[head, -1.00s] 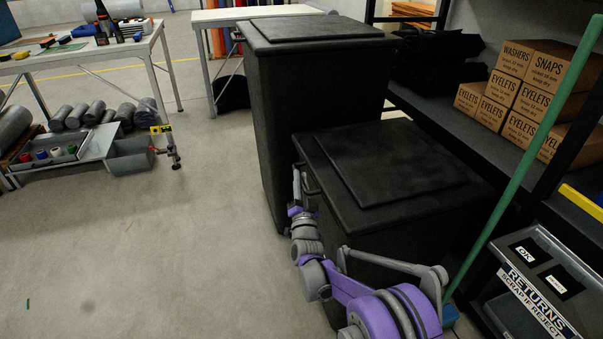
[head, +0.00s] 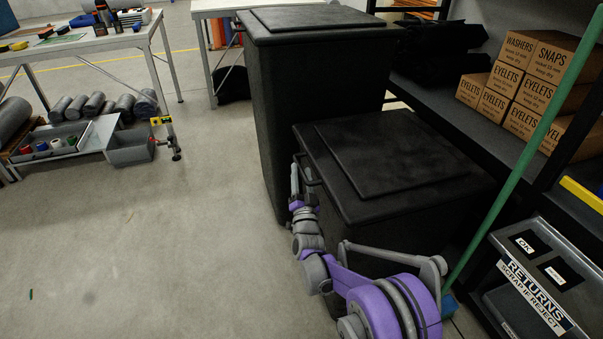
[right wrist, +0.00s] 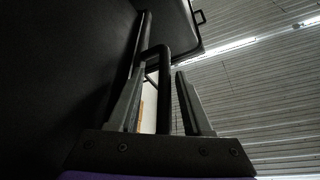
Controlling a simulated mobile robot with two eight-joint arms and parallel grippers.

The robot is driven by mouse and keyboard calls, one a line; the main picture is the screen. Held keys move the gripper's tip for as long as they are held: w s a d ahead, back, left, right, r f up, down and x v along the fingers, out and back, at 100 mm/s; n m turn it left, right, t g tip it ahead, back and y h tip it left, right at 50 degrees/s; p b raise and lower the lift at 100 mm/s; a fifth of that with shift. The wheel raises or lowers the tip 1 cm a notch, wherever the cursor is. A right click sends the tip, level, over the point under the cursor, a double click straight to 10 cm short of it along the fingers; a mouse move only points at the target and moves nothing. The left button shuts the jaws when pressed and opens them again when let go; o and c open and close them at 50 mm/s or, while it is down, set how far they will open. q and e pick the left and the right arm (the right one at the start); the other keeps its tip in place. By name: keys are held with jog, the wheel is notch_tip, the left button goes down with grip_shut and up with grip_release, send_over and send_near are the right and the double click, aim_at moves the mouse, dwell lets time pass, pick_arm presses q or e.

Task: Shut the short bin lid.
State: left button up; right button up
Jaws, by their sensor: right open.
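The short bin (head: 330,201) is black and stands in front of a taller black bin. Its lid (head: 392,158) lies flat across the top, with no clear gap along the edges I can see. A black loop handle (head: 312,181) sticks out at the lid's left edge. My right gripper (head: 302,180) is at this handle. In the right wrist view the right gripper (right wrist: 159,71) is open, with the loop handle (right wrist: 165,88) between its two fingers; whether they touch it I cannot tell. My left gripper is not in view.
The tall bin (head: 262,120) stands close behind the short one, lid down. A green pole (head: 512,190) leans at the right, near a shelf (head: 455,112) with cartons and a grey returns bin (head: 535,275).

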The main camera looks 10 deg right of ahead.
jog(key=p+v, duration=0.1)
jog(key=v, duration=0.9)
jog(key=shift+s+p, duration=0.15)
jog(key=shift+p, duration=0.2)
